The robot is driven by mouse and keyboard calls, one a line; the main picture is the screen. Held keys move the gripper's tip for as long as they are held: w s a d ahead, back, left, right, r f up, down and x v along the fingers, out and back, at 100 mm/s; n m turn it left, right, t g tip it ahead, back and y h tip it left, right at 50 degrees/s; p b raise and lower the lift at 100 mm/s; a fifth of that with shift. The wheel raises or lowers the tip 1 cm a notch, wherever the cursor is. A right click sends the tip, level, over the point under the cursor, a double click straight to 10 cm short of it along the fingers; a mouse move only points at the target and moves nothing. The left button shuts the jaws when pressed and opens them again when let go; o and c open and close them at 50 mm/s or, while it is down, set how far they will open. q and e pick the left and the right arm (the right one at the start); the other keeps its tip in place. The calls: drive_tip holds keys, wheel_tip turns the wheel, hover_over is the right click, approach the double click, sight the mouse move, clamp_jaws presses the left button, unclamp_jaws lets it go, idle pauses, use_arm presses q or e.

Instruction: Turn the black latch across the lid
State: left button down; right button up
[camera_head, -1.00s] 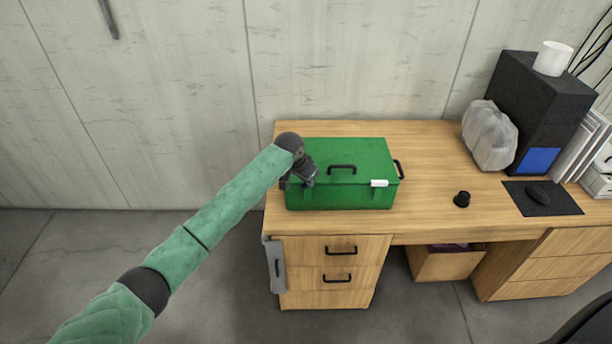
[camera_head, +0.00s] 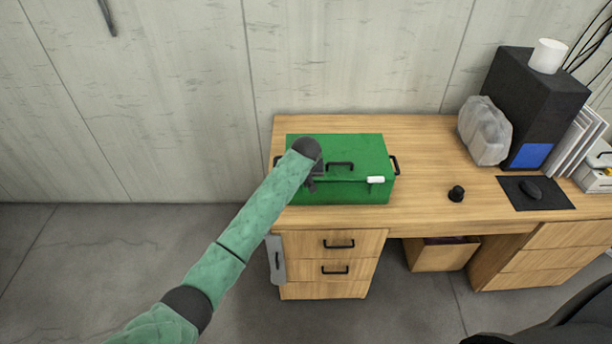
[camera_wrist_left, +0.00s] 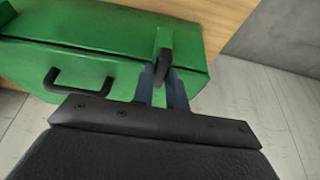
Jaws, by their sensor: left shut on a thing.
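A green box (camera_head: 345,186) with a lid stands on the desk, its lid down. A black handle (camera_head: 341,165) is on top of the lid; it also shows in the left wrist view (camera_wrist_left: 80,84). A white latch (camera_head: 376,180) sits at the front right of the lid. My left gripper (camera_head: 312,184) is at the front left of the lid. In the left wrist view my left gripper (camera_wrist_left: 161,88) is shut on the black latch (camera_wrist_left: 165,66), beside a small green bracket. The head view mostly hides this latch behind the gripper. My right gripper is not in view.
The wooden desk (camera_head: 425,160) is clear right of the box, except for a small black knob (camera_head: 456,194). A wall stands behind.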

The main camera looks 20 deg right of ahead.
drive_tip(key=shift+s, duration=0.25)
use_arm(q)
drive_tip(key=c, duration=1.4)
unclamp_jaws()
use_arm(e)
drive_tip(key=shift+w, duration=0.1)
use_arm(q)
drive_tip(key=shift+r, duration=0.1)
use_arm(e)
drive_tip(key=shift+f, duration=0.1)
